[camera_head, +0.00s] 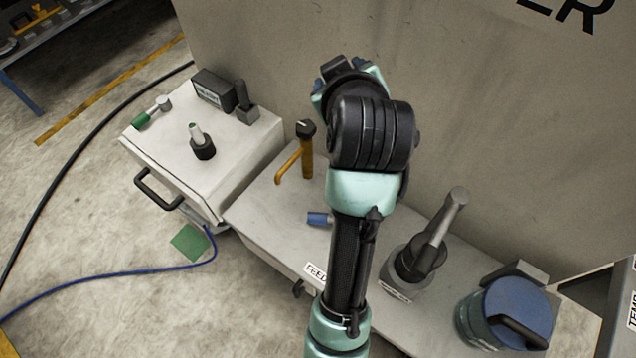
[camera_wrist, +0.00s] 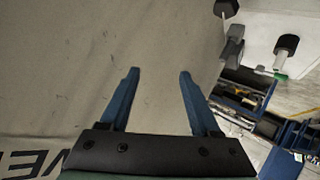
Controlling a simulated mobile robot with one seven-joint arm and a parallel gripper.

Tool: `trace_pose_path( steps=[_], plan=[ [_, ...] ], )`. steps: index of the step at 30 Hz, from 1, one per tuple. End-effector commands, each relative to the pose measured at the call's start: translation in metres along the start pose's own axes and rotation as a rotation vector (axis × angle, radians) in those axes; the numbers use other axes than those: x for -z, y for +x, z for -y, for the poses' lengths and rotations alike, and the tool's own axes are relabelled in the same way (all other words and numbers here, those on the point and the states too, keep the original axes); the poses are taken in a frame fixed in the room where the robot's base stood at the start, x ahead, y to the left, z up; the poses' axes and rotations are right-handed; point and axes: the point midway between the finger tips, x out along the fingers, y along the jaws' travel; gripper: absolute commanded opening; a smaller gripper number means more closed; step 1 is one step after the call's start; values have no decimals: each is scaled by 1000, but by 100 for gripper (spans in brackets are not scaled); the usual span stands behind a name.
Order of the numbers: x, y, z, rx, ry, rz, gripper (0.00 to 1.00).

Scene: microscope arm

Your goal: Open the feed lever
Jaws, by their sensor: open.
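A label reading FEED (camera_head: 316,272) is on the front edge of the low grey bench, partly behind my arm. A small dark part (camera_head: 298,289) sits just below it; its shape is unclear. A grey lever (camera_head: 446,218) leans up to the right from a dark round base on the bench, with a small unreadable label at its foot. I cannot tell which part is the feed lever. My gripper (camera_wrist: 157,72) is open and empty in the wrist view, its blue fingers apart before the plain grey wall. In the head view my arm mostly hides it.
A white cabinet (camera_head: 190,175) with knobs and a black handle stands left. A yellow post with a side handle (camera_head: 306,155), a blue cylinder (camera_head: 320,218) and a blue-lidded pot (camera_head: 515,305) are on the bench. The grey wall (camera_head: 480,100) rises behind. A blue hose crosses the floor.

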Motion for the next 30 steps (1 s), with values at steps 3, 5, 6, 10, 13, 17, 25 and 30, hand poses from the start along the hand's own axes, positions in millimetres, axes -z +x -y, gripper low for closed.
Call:
trace_pose_path(
  steps=[3,5,6,10,13,17,25,30],
  plan=[
    [-64,18,21,197,-212,177,63],
    [-96,22,34,310,-317,229,63],
    [-115,23,44,388,-382,252,63],
    [-165,19,70,619,-556,261,63],
    [-189,13,85,749,-645,232,63],
    [-204,7,95,840,-709,194,63],
    [-217,21,114,867,-727,182,63],
    [-233,44,136,866,-727,184,63]
  ],
)
